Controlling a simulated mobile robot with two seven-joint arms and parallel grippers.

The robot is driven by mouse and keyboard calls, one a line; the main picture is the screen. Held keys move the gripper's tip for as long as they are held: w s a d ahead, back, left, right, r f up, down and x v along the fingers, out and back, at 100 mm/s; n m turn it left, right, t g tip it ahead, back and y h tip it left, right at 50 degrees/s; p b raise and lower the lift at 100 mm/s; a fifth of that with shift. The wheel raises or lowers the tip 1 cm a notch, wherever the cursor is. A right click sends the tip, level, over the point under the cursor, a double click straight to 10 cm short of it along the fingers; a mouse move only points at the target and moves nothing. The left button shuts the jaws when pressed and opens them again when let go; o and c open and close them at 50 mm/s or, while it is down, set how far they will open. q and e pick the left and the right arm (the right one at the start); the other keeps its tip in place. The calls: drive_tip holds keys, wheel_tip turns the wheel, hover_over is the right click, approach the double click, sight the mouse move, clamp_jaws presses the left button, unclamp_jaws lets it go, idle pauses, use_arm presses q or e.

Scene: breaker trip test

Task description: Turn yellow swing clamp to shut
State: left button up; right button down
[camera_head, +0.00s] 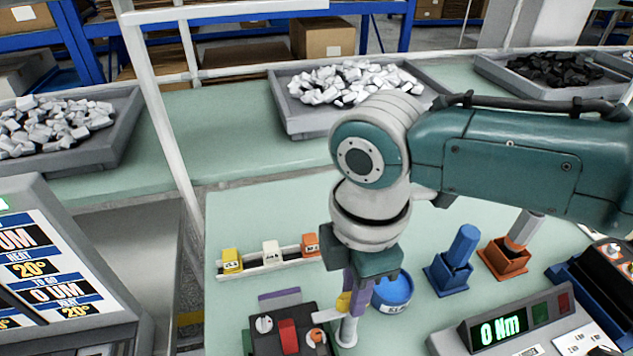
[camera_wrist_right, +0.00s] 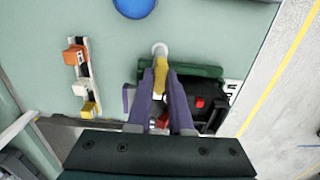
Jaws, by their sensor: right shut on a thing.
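The yellow swing clamp (camera_wrist_right: 161,76) sits between the two purple fingers of my right gripper (camera_wrist_right: 161,88) in the right wrist view. The fingers are shut on it. A white round post (camera_wrist_right: 160,49) stands just beyond the fingertips. In the head view the right gripper (camera_head: 350,297) points down, and a bit of the yellow clamp (camera_head: 343,302) shows beside its purple finger. A black box (camera_head: 262,343) with a red switch (camera_head: 288,336) is at its lower left. The fingers partly hide the clamp. My left gripper is not in view.
A blue round container (camera_head: 393,290) is close to the right gripper. A rail with yellow, white and orange breakers (camera_head: 271,253) lies left. Blue (camera_head: 455,262) and orange (camera_head: 504,258) holders and a torque display (camera_head: 500,328) stand right. The green table between is bare.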

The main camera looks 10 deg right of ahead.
idle(0.4)
drive_tip(key=c, duration=0.8)
unclamp_jaws()
wheel_tip(320, 180, up, 10)
drive_tip(key=shift+p, duration=0.6)
